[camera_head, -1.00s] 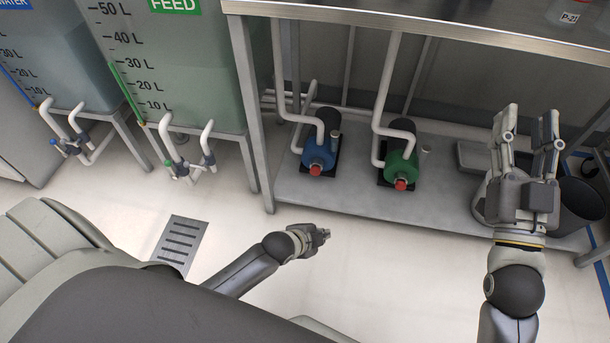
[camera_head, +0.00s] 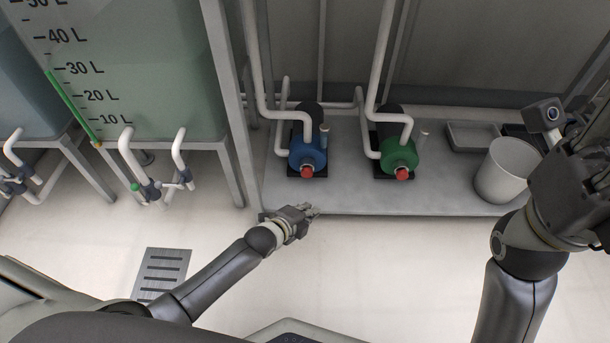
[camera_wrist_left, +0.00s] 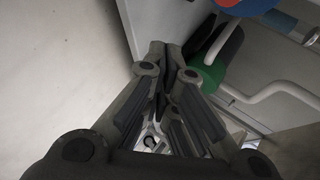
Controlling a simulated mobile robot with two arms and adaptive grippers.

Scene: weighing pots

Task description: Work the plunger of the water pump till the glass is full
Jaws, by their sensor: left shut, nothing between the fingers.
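A blue pump (camera_head: 308,153) with a red knob (camera_head: 307,171) on its front stands on the low grey shelf, and part of it shows at the top of the left wrist view (camera_wrist_left: 252,7). A small grey upright piece (camera_head: 324,131) stands at its right side. My left gripper (camera_head: 313,210) is shut and empty, low in front of the shelf edge and below the blue pump, apart from it. Its closed fingers (camera_wrist_left: 165,62) fill the middle of the wrist view. My right gripper (camera_head: 590,188) is at the right edge, its fingers partly cut off. I see no glass.
A green pump (camera_head: 400,154) with a red knob stands right of the blue one. White pipes (camera_head: 258,80) rise from both. A grey bucket (camera_head: 506,168) and a tray (camera_head: 472,136) are at the shelf's right. Tanks stand at the left.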

